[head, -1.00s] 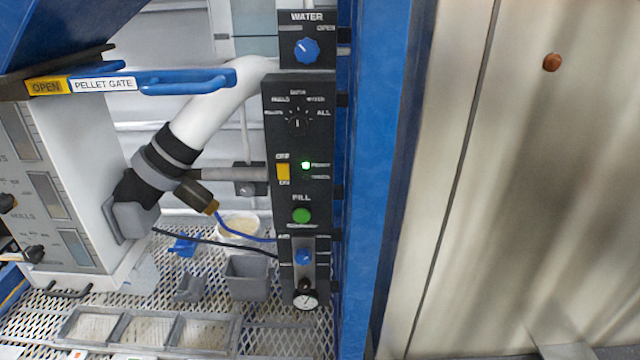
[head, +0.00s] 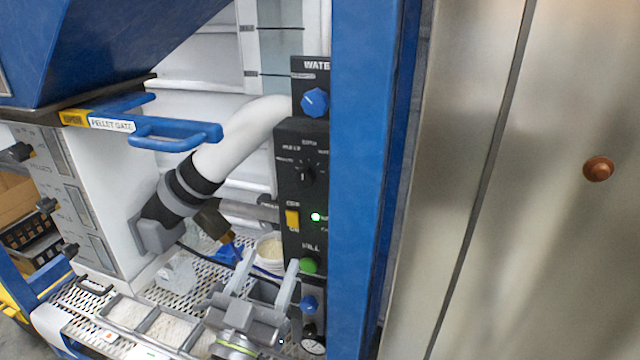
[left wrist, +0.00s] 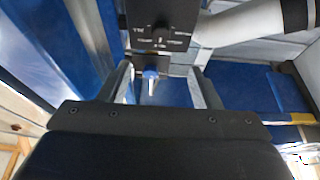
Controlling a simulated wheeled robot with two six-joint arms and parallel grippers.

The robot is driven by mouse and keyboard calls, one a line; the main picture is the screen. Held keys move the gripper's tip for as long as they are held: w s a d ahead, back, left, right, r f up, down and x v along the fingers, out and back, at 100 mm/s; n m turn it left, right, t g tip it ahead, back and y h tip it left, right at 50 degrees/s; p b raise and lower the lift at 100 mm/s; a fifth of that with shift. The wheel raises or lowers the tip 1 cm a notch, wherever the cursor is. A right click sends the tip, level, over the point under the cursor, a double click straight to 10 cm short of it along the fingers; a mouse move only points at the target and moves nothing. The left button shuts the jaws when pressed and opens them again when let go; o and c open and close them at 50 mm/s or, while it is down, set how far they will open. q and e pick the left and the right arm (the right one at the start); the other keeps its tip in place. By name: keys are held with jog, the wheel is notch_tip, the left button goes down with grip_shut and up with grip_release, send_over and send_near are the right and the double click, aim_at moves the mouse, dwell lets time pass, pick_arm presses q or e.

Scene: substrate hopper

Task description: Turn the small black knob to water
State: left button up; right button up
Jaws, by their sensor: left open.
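The small black knob (head: 306,176) is on the black control panel (head: 290,225), under the blue WATER knob (head: 315,102). Small labels ring it; its pointer direction is too small to tell. In the left wrist view, which is upside down, the small black knob (left wrist: 160,28) is at the top, with the blue knob (left wrist: 150,74) below it. My left gripper (head: 267,264) is open and empty, in front of and below the panel, with its fingers pointing up. It frames the blue knob in the left wrist view (left wrist: 160,70), apart from the small knob. My right gripper is not in view.
A blue post (head: 362,180) stands close to the panel's right and covers its edge. A white pipe (head: 235,140) and the blue pellet gate handle (head: 175,135) are to the left. The yellow switch (head: 292,218) and green FILL button (head: 308,265) are lower on the panel.

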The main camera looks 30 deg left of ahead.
pick_arm(q)
jog(key=p, duration=0.3)
send_near(303, 185)
jog(key=x, duration=0.8)
jog(key=shift+w+r, duration=0.2)
jog(key=shift+r, duration=0.05)
jog(key=shift+w+a+r, duration=0.15)
jog(key=shift+w, duration=0.4)
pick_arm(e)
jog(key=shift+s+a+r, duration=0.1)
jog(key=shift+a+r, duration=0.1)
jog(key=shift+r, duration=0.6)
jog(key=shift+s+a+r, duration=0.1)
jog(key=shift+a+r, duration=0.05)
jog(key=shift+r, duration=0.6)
pick_arm(q)
jog(key=shift+c, duration=0.4)
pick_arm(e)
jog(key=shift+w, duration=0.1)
pick_arm(q)
jog(key=c, duration=0.9)
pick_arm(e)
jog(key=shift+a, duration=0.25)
